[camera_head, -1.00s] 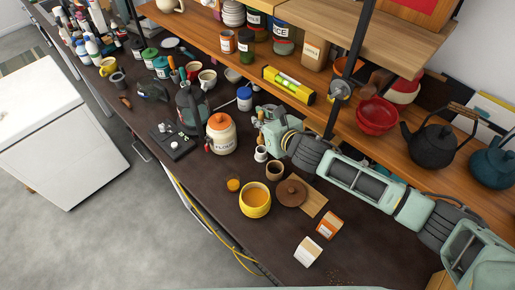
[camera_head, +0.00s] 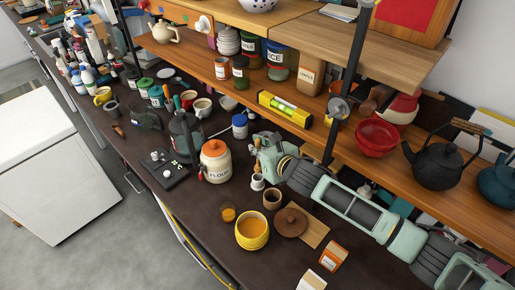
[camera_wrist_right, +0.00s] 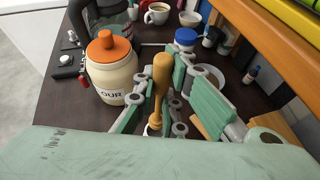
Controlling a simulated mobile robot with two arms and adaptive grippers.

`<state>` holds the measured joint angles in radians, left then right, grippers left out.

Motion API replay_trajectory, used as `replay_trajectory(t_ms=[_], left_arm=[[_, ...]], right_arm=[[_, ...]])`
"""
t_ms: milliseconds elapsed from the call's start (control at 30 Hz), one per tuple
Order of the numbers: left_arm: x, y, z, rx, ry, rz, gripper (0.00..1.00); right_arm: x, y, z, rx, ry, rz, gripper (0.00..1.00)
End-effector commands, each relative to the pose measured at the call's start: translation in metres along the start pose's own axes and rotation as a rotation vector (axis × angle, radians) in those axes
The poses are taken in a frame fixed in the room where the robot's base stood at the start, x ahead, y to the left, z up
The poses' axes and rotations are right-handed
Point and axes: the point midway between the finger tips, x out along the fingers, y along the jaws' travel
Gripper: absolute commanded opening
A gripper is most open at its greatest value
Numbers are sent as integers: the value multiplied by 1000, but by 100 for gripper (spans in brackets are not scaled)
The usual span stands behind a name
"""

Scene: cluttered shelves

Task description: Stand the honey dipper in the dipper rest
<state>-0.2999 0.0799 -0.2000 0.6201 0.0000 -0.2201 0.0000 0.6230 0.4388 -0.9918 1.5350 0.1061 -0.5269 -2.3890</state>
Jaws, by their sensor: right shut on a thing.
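My right gripper (camera_head: 264,158) is shut on the honey dipper, just right of the flour jar (camera_head: 215,161). In the right wrist view the dipper (camera_wrist_right: 160,85) is a light wooden stick with a rounded knob, standing roughly upright between the fingers (camera_wrist_right: 160,98). I cannot tell for sure which is the dipper rest. A yellow pot (camera_head: 252,239) of orange liquid stands nearer the front. My left gripper is not in view.
A brown round lid (camera_head: 291,222) lies on a wooden board right of the yellow pot. A blue-lidded jar (camera_head: 240,127) stands behind the gripper. The wooden shelf (camera_head: 310,135) overhangs the counter's back.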

Motion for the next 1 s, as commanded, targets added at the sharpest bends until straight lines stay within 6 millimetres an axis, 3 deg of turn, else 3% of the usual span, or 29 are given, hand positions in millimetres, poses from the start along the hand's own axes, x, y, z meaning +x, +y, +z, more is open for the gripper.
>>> replay_trajectory(t_ms=[167, 600, 1000], left_arm=[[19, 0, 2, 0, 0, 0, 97], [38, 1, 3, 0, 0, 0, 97], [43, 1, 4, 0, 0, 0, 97]], right_arm=[[7, 0, -16, 2, -1, 0, 0], [21, -2, -46, 0, -1, -1, 0], [24, -2, -54, 0, -1, 0, 0]])
